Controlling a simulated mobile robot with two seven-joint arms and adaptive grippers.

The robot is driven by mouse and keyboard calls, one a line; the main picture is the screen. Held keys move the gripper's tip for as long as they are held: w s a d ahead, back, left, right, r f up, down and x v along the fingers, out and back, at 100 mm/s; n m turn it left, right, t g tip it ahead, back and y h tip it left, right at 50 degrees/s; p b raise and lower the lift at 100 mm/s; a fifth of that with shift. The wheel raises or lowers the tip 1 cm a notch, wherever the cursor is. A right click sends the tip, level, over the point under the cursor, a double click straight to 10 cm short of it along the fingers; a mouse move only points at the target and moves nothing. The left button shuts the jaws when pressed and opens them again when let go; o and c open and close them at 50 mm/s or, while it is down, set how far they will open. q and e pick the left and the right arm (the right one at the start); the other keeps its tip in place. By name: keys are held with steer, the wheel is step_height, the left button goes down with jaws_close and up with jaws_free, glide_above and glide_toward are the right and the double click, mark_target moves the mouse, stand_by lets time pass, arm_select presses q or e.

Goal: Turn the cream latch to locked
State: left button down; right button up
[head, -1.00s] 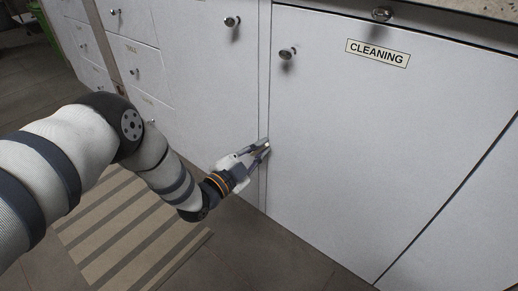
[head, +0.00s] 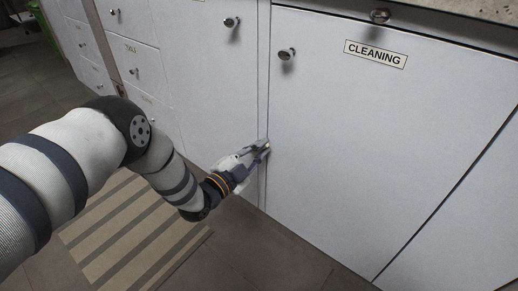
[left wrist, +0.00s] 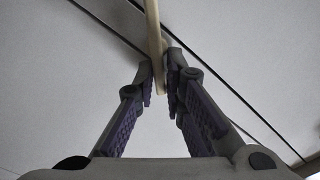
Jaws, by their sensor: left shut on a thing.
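The cream latch (left wrist: 154,30) shows in the left wrist view as a narrow bar at the top middle, its lower end between my finger pads. My left gripper (left wrist: 160,75) is shut on the latch. In the head view my left gripper (head: 266,147) is at the gap beside the left edge of the cabinet door marked CLEANING (head: 390,150). The fingers hide most of the latch there, so its angle is hard to tell in that view. My right gripper is in neither view.
Round metal knobs (head: 286,54) stick out from the doors and drawers (head: 140,70). A striped mat (head: 130,235) lies on the dark tiled floor below my left arm. A speckled worktop edge (head: 480,8) runs along the top right.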

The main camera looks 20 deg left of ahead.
arm_select(q)
steer(key=shift+s+d+f+m+p, duration=0.15)
steer(key=shift+d+f+m+p, duration=0.2)
steer(key=shift+m, duration=0.55)
steer(key=shift+s+d+f+m+p, duration=0.15)
steer(key=shift+f+m, duration=0.25)
steer(key=shift+m, duration=0.5)
stand_by(1.3)
steer(key=shift+a+f+m+p, duration=0.1)
steer(key=shift+m+p, duration=0.1)
steer(key=shift+m, duration=0.4)
steer(key=shift+f+m+p, duration=0.1)
steer(key=shift+m+p, duration=0.05)
steer(key=shift+m, duration=0.45)
stand_by(2.5)
steer(key=c, duration=1.7)
jaws_free()
steer(key=shift+w, duration=0.1)
steer(key=shift+r, duration=0.1)
steer(key=shift+a, duration=0.1)
steer(key=v, duration=1.2)
steer(key=shift+r, duration=0.1)
